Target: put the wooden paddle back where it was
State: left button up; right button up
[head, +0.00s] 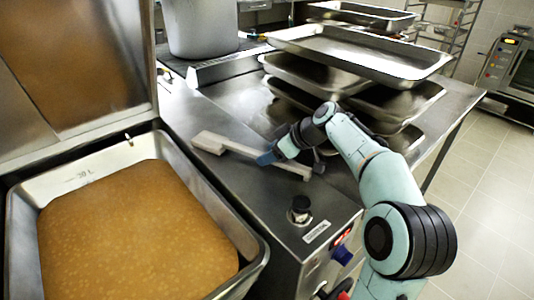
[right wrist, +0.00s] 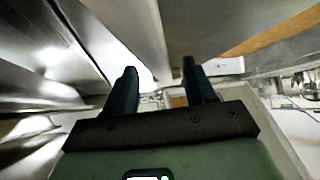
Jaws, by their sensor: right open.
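The wooden paddle (head: 240,149) is pale and lies on the steel counter right of the pan of brown liquid. Its wider end (head: 208,142) points left and its handle runs right. My right gripper (head: 265,158) is at the handle, its bluish fingertips beside or over the middle of it; I cannot tell if they touch. In the right wrist view the two dark fingers (right wrist: 160,78) stand apart, with a pale bar beyond them that may be the paddle. My left gripper is out of view.
The tilting pan (head: 225,215) of brown liquid is at the left, its raised lid (head: 75,50) behind. A grey stockpot (head: 200,30) stands at the back. Stacked steel trays (head: 350,50) fill the counter's right rear. Bare counter (head: 215,112) lies behind the paddle.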

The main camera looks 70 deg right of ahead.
jog(key=p+v, duration=0.2)
jog(key=v, duration=0.7)
jog(key=shift+s+r, duration=0.25)
jog(key=shift+r, duration=0.05)
jog(key=shift+s+a+r, duration=0.1)
jog(key=shift+s, duration=0.1)
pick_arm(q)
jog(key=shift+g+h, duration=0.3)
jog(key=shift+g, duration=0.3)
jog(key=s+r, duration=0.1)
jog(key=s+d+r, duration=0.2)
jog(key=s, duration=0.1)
